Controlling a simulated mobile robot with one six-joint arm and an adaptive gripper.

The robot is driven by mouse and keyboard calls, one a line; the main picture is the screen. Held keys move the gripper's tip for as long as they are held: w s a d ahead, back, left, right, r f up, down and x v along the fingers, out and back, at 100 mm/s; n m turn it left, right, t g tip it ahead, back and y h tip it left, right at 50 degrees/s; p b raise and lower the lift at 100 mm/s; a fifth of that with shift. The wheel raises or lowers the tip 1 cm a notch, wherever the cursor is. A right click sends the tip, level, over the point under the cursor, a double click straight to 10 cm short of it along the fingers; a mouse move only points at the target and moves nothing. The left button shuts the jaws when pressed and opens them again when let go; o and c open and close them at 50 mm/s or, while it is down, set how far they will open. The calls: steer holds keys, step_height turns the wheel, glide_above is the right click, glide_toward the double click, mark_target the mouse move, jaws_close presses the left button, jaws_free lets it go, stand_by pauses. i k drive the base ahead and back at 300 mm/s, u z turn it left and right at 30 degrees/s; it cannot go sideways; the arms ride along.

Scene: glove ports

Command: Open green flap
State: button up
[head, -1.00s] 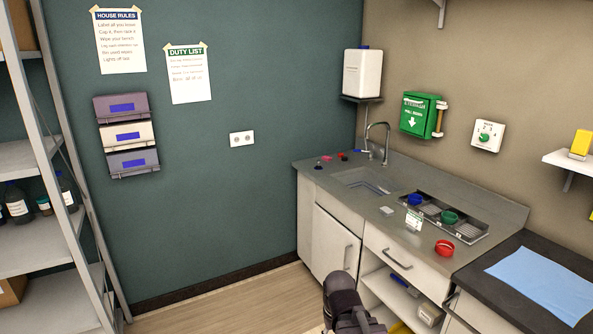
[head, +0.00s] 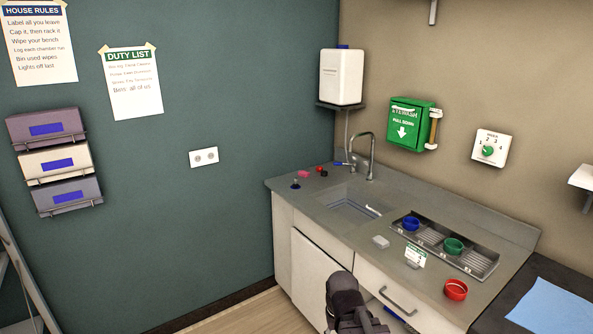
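The green flap (head: 402,131) is the front of a green eyewash box on the beige wall, right of the sink tap. It carries white lettering reading "PULL DOWN" and a white arrow pointing down. It stands upright and looks closed. My gripper (head: 353,308) shows as a dark shape at the bottom edge, in front of the cabinet and well below and left of the flap. It is apart from the flap. Its fingers cannot be made out.
The counter (head: 300,187) holds a sink (head: 350,205), a tap (head: 364,150), a metal tray (head: 480,262) with blue and green rings, and a red ring (head: 456,290). The air before the flap is clear.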

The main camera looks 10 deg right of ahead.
mark_target(404, 120)
steer(key=z, duration=0.15)
steer(key=i, duration=1.4)
steer(key=z, duration=0.15)
